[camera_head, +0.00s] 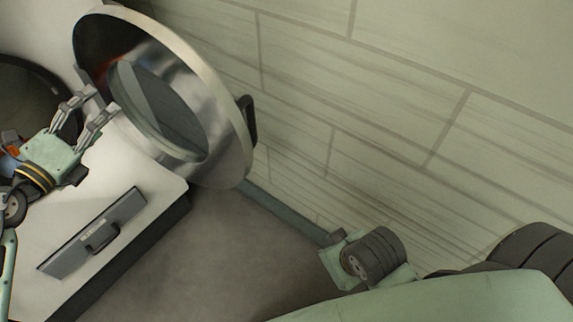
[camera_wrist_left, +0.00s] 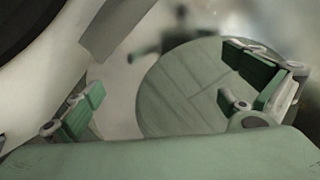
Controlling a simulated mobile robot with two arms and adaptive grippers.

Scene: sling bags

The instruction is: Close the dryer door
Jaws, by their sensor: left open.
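The dryer door (camera_head: 222,130) stands wide open in the head view. It is a round metal-rimmed door with a glass centre and a dark handle (camera_head: 248,120) on its outer right edge. The white dryer body (camera_head: 135,165) is at the left, with its dark round opening partly behind my arm. My left gripper (camera_head: 97,105) is open and empty, in front of the dryer, left of the door's glass. In the left wrist view the two green-padded fingers are spread, and a round pane (camera_wrist_left: 185,95) shows between and behind them. I cannot tell whether a finger touches the door.
A grey panel with a small handle (camera_head: 95,235) is on the dryer's lower front. A pale tiled or planked wall (camera_head: 400,90) fills the right side. Grey floor (camera_head: 225,250) is free below the door. My own body parts show at the lower right.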

